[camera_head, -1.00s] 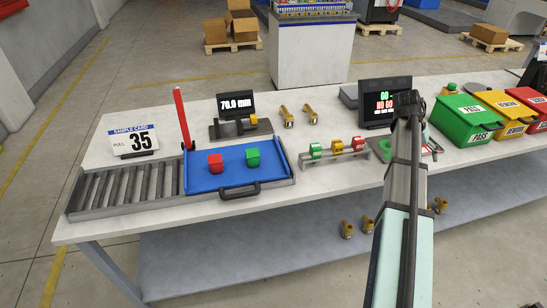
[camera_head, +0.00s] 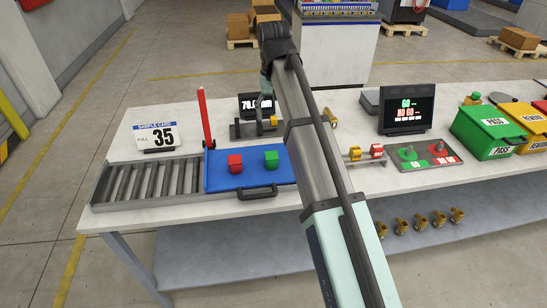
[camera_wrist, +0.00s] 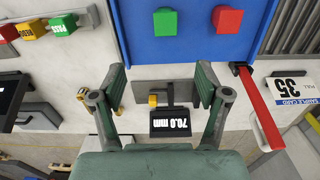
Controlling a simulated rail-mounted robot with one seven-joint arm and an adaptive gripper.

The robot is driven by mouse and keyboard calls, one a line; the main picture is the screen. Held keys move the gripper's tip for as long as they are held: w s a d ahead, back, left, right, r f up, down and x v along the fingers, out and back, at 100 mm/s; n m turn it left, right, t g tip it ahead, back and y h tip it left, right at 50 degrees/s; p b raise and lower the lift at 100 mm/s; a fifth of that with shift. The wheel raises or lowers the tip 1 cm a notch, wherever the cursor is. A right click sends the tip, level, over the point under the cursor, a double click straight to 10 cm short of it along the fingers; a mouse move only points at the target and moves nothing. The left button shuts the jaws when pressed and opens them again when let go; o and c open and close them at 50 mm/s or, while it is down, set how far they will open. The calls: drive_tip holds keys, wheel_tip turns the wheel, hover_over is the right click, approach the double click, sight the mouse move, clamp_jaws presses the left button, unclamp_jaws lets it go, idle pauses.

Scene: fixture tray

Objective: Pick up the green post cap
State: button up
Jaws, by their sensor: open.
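A green block (camera_head: 271,159), which looks like the green post cap, sits on the blue tray (camera_head: 240,176); it also shows in the wrist view (camera_wrist: 165,22). A red block (camera_head: 235,161) stands to its left in the head view. A second green block, marked PASS (camera_wrist: 63,24), is on the small rack in the wrist view; my arm hides it in the head view. I cannot be sure which green piece is meant. My gripper (camera_wrist: 160,86) is open and empty, above the gauge at the tray's far side, apart from both green blocks.
The gauge with its 70.0 mm display (camera_wrist: 176,122) lies below my fingers. A tall red post (camera_head: 205,117) and a sample card (camera_head: 154,138) stand left. The rack also holds yellow (camera_head: 355,153) and red (camera_head: 377,151) blocks. A roller conveyor (camera_head: 145,182) adjoins the tray.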

drive_tip(key=a, duration=0.1)
drive_tip(key=p, duration=0.3)
approach(271, 155)
wheel_tip(271, 155, down, 5)
drive_tip(key=shift+w+f, duration=0.15)
drive_tip(key=shift+f, duration=0.1)
drive_tip(key=shift+w+d+f+p, duration=0.1)
drive_tip(key=shift+f+p, duration=0.5)
drive_tip(key=shift+f, duration=0.7)
drive_tip(key=shift+d+f+p, duration=0.1)
drive_tip(key=shift+f+p, duration=0.45)
drive_tip(key=shift+f, duration=0.75)
drive_tip(key=c, duration=1)
